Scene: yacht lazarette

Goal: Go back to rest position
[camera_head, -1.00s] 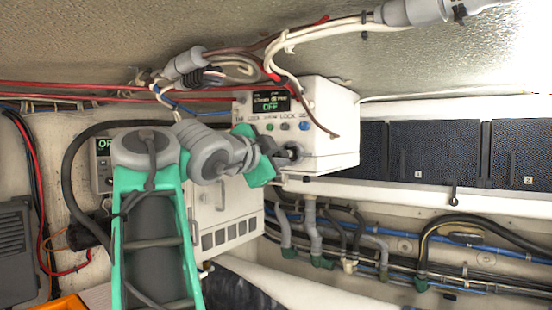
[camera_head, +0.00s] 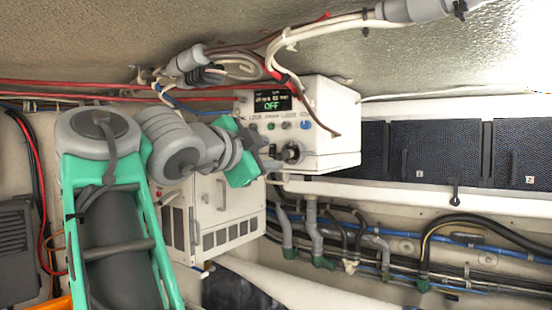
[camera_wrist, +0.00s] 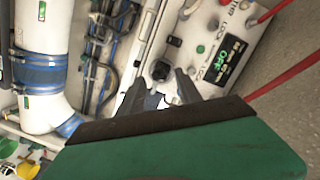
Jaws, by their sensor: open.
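My gripper (camera_head: 272,158) is in front of the white control box (camera_head: 335,105), just left of its black rotary knob (camera_head: 291,152). In the wrist view, the two grey fingers of my gripper (camera_wrist: 158,92) are spread apart with nothing between them. The knob (camera_wrist: 160,70) shows beyond the fingertips, and a gap seems to lie between. The box's display (camera_head: 271,102) reads OFF in green. It also shows in the wrist view (camera_wrist: 228,62). My wrist hides part of the box's lower left.
Red cables (camera_head: 80,91) and white conduits cross above the box. A white vented cabinet (camera_head: 228,215) stands below it. Dark numbered panels (camera_head: 435,150) line the right wall, above pipes and hoses (camera_head: 340,235). A large white pipe (camera_wrist: 40,60) is at left in the wrist view.

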